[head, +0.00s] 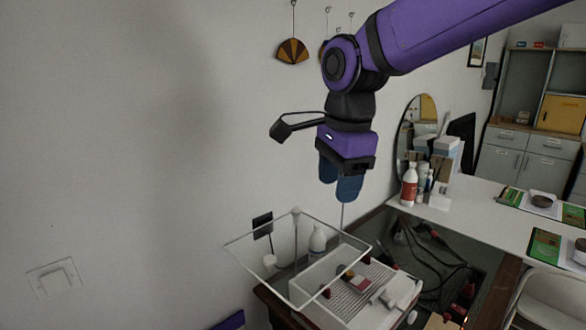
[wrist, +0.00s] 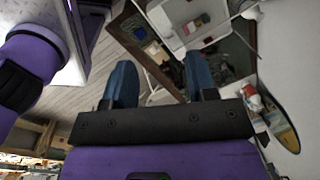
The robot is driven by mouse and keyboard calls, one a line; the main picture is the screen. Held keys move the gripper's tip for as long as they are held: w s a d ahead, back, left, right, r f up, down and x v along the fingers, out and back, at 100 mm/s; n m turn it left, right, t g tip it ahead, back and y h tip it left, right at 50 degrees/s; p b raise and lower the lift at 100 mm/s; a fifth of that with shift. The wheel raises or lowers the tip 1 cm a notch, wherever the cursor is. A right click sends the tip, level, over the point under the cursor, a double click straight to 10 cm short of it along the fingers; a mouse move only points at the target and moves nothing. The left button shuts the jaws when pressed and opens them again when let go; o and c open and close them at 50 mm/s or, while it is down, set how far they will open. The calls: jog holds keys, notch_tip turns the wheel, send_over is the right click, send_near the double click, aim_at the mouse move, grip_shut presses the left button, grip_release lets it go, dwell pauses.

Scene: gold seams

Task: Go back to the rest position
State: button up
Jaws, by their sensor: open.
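My gripper (head: 341,188) hangs below my purple arm in the head view, fingers pointing down, above the far side of a dark cabinet top. In the wrist view its two blue fingers (wrist: 160,85) stand well apart with nothing between them. The gripper is open and empty. It is clear of the things below it.
A white counter (head: 470,207) holds bottles (head: 409,186) and a round mirror (head: 402,140). A white wall (head: 130,130) fills the left.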

jog(key=s+d+n+t, duration=0.2)
jog(key=s+d+n, duration=0.4)
jog(key=d, duration=0.5)
jog(key=s+d+n+t, duration=0.2)
jog(key=s+d+n, duration=0.5)
jog(key=s+d, duration=0.3)
jog(key=d, duration=0.2)
jog(key=shift+d+n+h, duration=0.3)
jog(key=shift+h, duration=0.1)
